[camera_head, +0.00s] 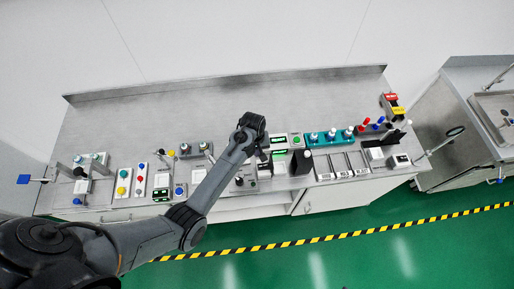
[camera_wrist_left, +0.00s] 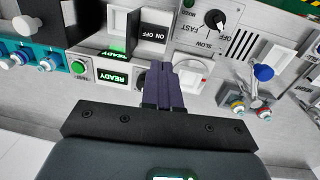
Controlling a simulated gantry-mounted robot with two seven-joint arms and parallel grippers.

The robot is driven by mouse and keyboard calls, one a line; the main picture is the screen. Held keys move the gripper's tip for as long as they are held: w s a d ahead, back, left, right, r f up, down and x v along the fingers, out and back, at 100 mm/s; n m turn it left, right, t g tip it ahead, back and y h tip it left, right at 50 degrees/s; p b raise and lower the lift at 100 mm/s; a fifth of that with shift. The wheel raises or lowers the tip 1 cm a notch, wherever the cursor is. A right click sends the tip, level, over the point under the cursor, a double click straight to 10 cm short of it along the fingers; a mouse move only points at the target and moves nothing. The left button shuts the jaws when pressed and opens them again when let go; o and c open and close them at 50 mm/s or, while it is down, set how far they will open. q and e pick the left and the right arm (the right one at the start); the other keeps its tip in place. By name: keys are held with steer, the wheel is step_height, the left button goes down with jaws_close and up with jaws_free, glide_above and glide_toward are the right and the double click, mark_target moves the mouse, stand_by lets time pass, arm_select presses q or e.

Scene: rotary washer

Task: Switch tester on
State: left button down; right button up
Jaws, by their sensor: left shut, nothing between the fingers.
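My left gripper (camera_head: 262,155) is over the front middle of the bench in the head view. In the left wrist view its dark fingers (camera_wrist_left: 162,70) are together, with nothing between them. Lit green READY displays (camera_wrist_left: 113,77) are left of the fingers, beside a green button (camera_wrist_left: 80,67). The displays also show in the head view (camera_head: 279,141). No label reading tester is legible. The right gripper is not in view.
A SLOW/FAST knob panel (camera_wrist_left: 215,20) is right of the rocker switch. A blue-topped knob (camera_wrist_left: 263,73) stands farther right. A teal rack with white-topped parts (camera_head: 330,137) is right of the gripper in the head view. The bench's rear surface (camera_head: 150,115) is clear.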

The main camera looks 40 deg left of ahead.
arm_select(q)
steer(key=shift+s+a+r, duration=0.1)
steer(key=shift+s+r, duration=0.05)
steer(key=shift+r, duration=0.95)
